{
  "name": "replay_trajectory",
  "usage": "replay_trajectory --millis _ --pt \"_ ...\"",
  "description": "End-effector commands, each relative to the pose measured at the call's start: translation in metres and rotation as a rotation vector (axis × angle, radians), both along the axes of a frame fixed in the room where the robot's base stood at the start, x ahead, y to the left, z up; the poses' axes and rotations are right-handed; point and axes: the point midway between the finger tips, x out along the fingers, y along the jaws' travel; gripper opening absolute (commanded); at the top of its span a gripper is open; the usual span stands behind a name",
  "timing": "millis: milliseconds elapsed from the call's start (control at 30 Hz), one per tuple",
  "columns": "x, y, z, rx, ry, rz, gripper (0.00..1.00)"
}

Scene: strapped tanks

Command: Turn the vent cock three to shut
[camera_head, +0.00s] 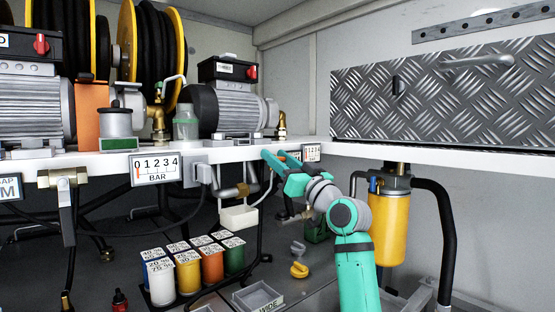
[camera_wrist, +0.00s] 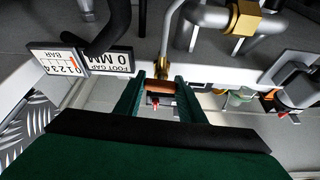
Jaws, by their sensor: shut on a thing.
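My gripper (camera_head: 272,157) is up against the front edge of the white shelf, below the right-hand pump. In the wrist view my gripper (camera_wrist: 160,86) has its two green fingers on either side of an orange-brown piece (camera_wrist: 160,87), and it is shut on it. A silver bar (camera_wrist: 168,40) runs from that piece towards the top of the view. I cannot tell whether these belong to vent cock three, as no label for it is readable. In the head view my fingers and wrist hide the held piece.
The white shelf (camera_head: 320,147) carries the right-hand pump (camera_head: 228,108). A yellow filter (camera_head: 388,228) hangs to the right of my arm. Several coloured pots (camera_head: 188,272) stand below left. In the wrist view a brass fitting (camera_wrist: 246,20) and a gauge plate (camera_wrist: 60,64) flank the fingers.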

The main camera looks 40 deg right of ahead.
Motion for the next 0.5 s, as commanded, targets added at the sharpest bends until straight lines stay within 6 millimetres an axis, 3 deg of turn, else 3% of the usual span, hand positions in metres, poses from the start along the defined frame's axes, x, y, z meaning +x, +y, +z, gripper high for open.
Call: replay_trajectory --millis 500 --pt "0.0003 -0.0003 -0.0008 0.442 0.035 0.002 0.13"
